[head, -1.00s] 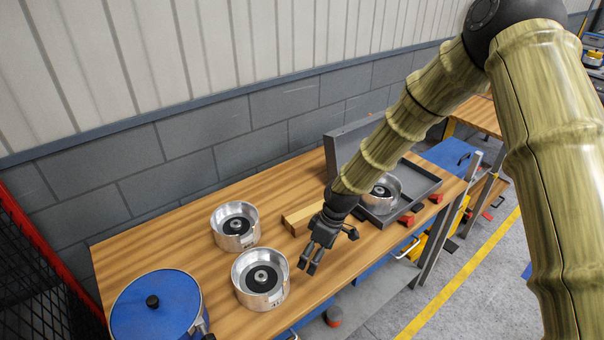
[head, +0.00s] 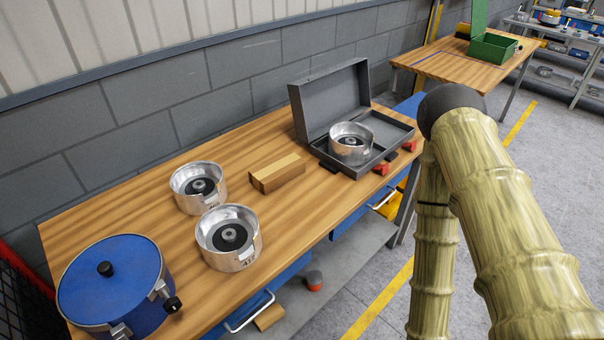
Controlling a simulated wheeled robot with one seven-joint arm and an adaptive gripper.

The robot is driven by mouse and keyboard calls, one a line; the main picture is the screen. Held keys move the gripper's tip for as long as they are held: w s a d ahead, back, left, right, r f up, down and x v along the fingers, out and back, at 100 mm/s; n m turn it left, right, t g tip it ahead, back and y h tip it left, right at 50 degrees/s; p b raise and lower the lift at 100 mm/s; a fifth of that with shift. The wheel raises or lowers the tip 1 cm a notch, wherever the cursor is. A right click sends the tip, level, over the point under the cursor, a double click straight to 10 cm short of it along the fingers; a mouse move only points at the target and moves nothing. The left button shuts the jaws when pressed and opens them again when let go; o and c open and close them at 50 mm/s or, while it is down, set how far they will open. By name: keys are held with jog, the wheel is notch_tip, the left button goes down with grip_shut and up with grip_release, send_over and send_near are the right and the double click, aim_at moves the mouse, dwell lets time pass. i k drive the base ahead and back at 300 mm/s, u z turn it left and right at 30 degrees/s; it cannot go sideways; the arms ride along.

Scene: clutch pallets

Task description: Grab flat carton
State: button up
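A low, oblong brown carton (head: 277,172) lies on the wooden workbench (head: 330,205), between the metal drums and the open grey case. Its lighter top and front side show, and nothing covers it. A second small brown carton (head: 269,317) shows partly on the lower shelf, below the blue drawer. I cannot tell which one is the flat carton. My arm stands at the right, beyond the bench's front edge, with its lower part running down out of the picture. My gripper is not in view.
Two open metal drums (head: 228,238) and a blue lidded pot (head: 112,285) stand left of the carton. The open grey case (head: 330,100) holds another drum (head: 350,143). Red clamps (head: 382,168) sit at the bench edge. Bare wood lies before the carton.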

aim_at(267, 176)
jog(key=z, duration=2)
jog(key=i, duration=1.25)
jog(key=u, duration=3.5)
